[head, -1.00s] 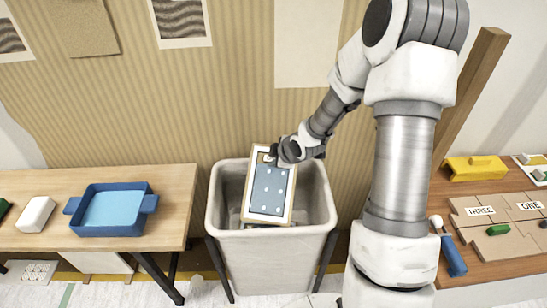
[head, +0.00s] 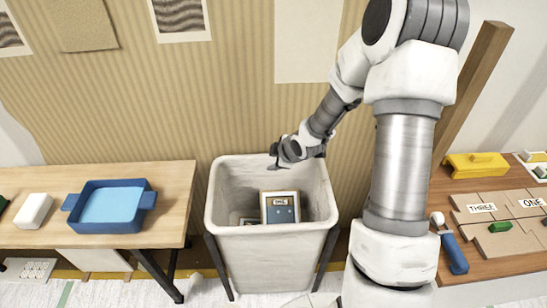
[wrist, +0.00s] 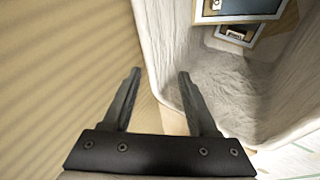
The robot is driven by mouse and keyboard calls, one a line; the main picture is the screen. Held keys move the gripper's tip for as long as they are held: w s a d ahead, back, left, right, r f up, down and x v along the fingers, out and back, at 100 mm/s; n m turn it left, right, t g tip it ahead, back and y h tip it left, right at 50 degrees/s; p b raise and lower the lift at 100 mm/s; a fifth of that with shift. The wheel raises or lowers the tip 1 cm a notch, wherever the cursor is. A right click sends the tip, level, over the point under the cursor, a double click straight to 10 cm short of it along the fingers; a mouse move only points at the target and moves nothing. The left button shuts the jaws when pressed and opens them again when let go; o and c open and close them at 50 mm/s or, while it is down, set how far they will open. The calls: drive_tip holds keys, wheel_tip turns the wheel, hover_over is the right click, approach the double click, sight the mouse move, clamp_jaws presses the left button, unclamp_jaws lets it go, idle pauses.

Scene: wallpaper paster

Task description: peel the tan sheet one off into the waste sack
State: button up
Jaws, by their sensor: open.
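The waste sack (head: 236,238) is a pale fabric bin held on dark legs, its mouth open; its wall also fills the right of the wrist view (wrist: 172,65). Inside it is a tan-edged sheet with a blue dotted face (head: 281,208) and a small label I cannot read clearly. Another framed piece lies lower and partly hidden beside it; two framed pieces also show in the wrist view (wrist: 240,8). A plain tan sheet (head: 85,28) hangs on the wall at upper left. My gripper (head: 274,160) is open and empty by the sack's back rim.
A table on the left bears a blue tray (head: 107,226) and a white block (head: 33,211). The right table holds a yellow block (head: 473,166) and boards labelled THREE and ONE. A wooden post (head: 482,90) leans behind my arm.

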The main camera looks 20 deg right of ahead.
drive_tip(key=p+v, duration=0.8)
drive_tip(key=v, duration=0.9)
